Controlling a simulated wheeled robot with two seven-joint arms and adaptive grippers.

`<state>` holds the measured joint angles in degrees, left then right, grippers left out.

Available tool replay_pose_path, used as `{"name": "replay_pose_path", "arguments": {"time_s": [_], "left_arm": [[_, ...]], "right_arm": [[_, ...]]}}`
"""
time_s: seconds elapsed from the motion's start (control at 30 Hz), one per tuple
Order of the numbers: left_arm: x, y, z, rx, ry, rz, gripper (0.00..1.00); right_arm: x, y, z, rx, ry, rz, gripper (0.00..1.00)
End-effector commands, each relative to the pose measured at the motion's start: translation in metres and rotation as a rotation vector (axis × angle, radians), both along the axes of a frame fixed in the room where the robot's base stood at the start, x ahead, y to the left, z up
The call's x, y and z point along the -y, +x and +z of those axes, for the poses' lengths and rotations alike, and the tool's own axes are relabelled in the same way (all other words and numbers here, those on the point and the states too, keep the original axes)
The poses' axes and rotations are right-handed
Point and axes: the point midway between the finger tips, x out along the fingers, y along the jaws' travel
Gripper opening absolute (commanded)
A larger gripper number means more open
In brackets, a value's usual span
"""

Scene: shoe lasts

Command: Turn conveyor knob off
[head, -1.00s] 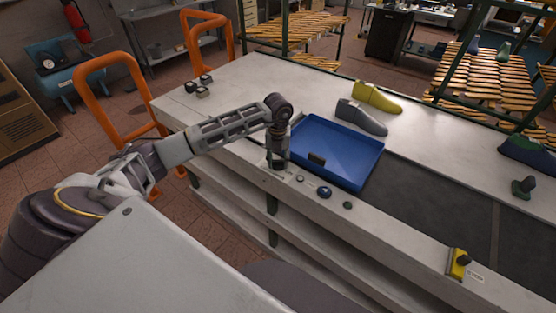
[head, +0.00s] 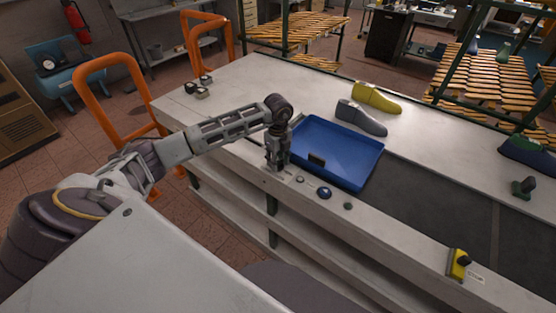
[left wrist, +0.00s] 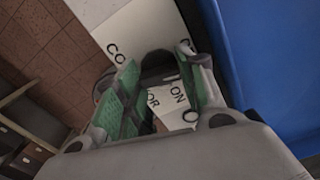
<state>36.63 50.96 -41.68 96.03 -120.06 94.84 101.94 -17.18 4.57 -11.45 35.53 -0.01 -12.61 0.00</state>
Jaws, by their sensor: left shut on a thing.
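The conveyor knob (left wrist: 157,60) is a dark round shape on a white label plate (left wrist: 130,30) in the left wrist view. The plate carries printed letters, with "ON" readable. My left gripper (left wrist: 158,88) has its green-padded fingers around the knob and is shut on it. In the head view my left gripper (head: 275,164) points down at the bench's front edge, beside the blue tray, and hides the knob. The knob's pointing direction cannot be made out. My right gripper is not in view.
A blue button (head: 325,193) and a dark green one (head: 348,206) sit along the front edge. Yellow (head: 377,97) and grey (head: 361,117) shoe lasts stand behind the tray.

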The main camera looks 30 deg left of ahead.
Motion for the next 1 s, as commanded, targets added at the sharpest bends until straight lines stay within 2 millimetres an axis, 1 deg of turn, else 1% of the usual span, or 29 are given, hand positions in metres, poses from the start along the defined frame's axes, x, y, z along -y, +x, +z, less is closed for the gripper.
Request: {"name": "replay_pose_path", "arguments": {"time_s": [0.2,0.4,0.6,0.97,1.0], "left_arm": [[-0.0011,0.0010,0.0014,0.002,0.001,0.137,0.15],[-0.0012,0.0010,0.0014,0.004,0.002,0.217,0.15],[-0.0013,0.0011,0.0014,0.004,0.002,0.251,0.15],[-0.0013,0.0012,0.0014,0.003,0.001,0.255,0.15],[-0.0013,0.0012,0.0014,0.003,0.001,0.255,0.42]], "right_arm": [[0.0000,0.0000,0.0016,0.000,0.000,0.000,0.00],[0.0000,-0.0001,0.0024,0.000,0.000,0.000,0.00],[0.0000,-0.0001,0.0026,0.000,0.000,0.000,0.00],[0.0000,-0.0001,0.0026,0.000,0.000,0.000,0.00],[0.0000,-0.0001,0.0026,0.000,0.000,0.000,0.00]]}}
